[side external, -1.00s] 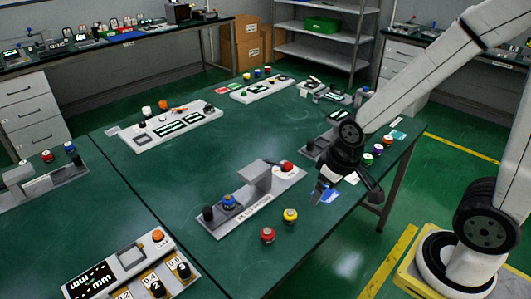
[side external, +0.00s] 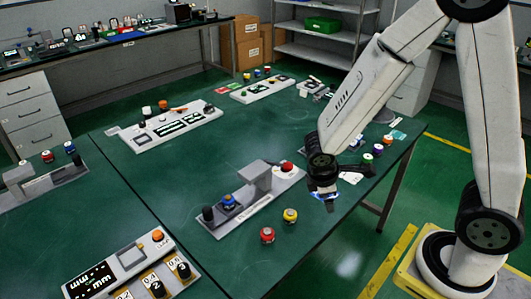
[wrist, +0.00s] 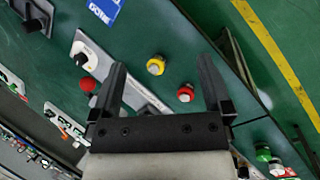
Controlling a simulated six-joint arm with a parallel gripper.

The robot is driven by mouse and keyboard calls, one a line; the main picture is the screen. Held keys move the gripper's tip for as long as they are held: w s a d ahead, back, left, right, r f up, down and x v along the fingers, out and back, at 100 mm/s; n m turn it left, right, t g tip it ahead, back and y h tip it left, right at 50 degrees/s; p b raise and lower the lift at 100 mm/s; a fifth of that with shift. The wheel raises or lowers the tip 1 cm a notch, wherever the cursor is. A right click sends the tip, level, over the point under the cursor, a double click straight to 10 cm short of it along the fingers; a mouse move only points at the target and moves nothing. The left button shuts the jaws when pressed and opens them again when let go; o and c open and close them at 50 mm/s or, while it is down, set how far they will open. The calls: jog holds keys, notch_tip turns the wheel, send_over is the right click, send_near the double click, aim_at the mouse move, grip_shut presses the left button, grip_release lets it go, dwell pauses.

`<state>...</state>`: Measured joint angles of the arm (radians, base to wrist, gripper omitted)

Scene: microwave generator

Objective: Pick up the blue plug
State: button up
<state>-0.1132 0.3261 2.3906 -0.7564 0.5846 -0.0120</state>
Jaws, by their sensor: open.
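The blue plug (side external: 228,202) sits on the left part of a grey fixture (side external: 262,206), near a black knob (side external: 208,213), in the side view. I cannot make it out in the wrist view. My gripper (side external: 325,197) is to the right of the fixture, above the table and apart from the plug. In the wrist view my gripper (wrist: 162,66) has its two fingers wide apart, with nothing held between them.
A loose red plug (side external: 267,235) and a yellow plug (side external: 290,216) stand in front of the fixture. The fixture has an upright grey block (side external: 256,177) and a red knob (side external: 287,167). Several coloured plugs (side external: 378,150) stand at the right edge.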

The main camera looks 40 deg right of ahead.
jog(key=w+f+n+t+h, duration=0.1)
jog(key=w+n, duration=0.2)
jog(key=n, duration=0.1)
jog(key=w+f+n+t+h, duration=0.2)
jog(key=w+n, duration=0.2)
jog(key=w+f+n+t+h, duration=0.1)
jog(key=w+n+t, duration=0.1)
jog(key=w+n, duration=0.1)
jog(key=shift+w+f+n+h, duration=0.2)
jog(key=shift+f+n+h, duration=0.1)
jog(key=shift+n, duration=0.3)
jog(key=w+a+f+n+t+y, duration=0.1)
jog(key=w+a+f+n+t, duration=0.2)
jog(key=w+a+n+t, duration=0.25)
jog(key=n+t+y, duration=0.3)
jog(key=n+y, duration=0.2)
jog(key=n, duration=0.2)
send_near(231, 203)
jog(key=x, duration=0.3)
jog(key=shift+w+m+g, duration=0.1)
jog(key=shift+m+g, duration=0.15)
jog(key=shift+x, duration=1.3)
jog(key=shift+w+d, duration=0.1)
jog(key=shift+x, duration=2.5)
